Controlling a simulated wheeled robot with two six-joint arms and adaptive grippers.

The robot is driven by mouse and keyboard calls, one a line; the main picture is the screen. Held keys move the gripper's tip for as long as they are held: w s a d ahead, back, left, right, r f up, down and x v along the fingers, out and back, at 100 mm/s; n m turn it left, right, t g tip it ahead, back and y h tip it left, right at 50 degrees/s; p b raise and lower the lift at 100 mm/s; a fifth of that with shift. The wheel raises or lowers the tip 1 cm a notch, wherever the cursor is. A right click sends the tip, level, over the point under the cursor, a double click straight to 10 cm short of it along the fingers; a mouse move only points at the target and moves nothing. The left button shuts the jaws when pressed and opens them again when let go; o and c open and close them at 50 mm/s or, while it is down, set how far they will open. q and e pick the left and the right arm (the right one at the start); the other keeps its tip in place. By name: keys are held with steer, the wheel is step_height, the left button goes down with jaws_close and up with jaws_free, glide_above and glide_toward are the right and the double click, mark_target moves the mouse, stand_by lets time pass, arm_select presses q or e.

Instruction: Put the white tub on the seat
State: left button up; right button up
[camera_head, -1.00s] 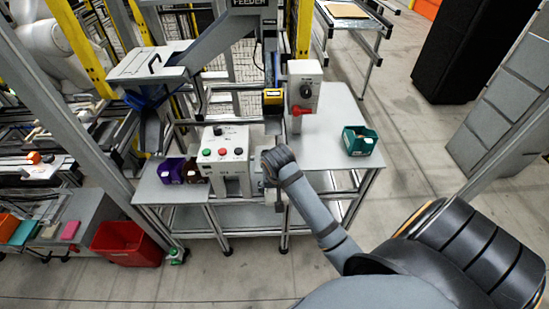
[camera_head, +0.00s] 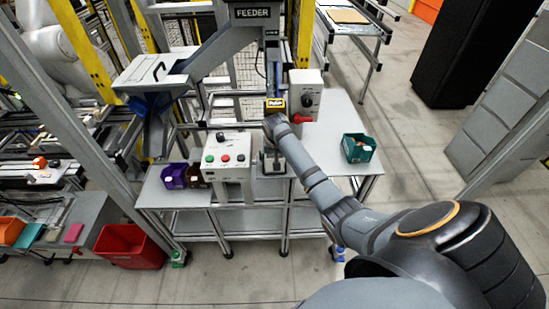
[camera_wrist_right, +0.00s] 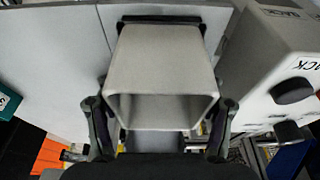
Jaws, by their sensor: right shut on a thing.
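The white tub (camera_wrist_right: 160,65), an open grey-white box, fills the middle of the right wrist view with its open end towards the camera. My right gripper (camera_wrist_right: 163,112) has one finger on each side of it and is shut on it. My left gripper is not in view.
A button box (camera_head: 228,160) stands close left of my gripper, and a switch box with a red knob (camera_head: 305,92) close right behind it. A teal bin (camera_head: 358,148) and a purple bin (camera_head: 174,176) sit on the table. The table's right part (camera_head: 335,115) has free room.

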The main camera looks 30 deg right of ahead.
steer(key=shift+w+d+f+p, duration=0.3)
steer(key=shift+w+f+p, duration=0.1)
steer(key=shift+w+f, duration=0.2)
steer(key=shift+f, duration=0.2)
steer(key=shift+s, duration=0.1)
steer(key=o, duration=1.2)
steer(key=shift+f, duration=0.15)
steer(key=shift+r, duration=0.65)
steer(key=b+v, duration=0.1)
steer(key=v, duration=1)
steer(key=shift+s+b, duration=0.1)
steer(key=shift+b, duration=0.2)
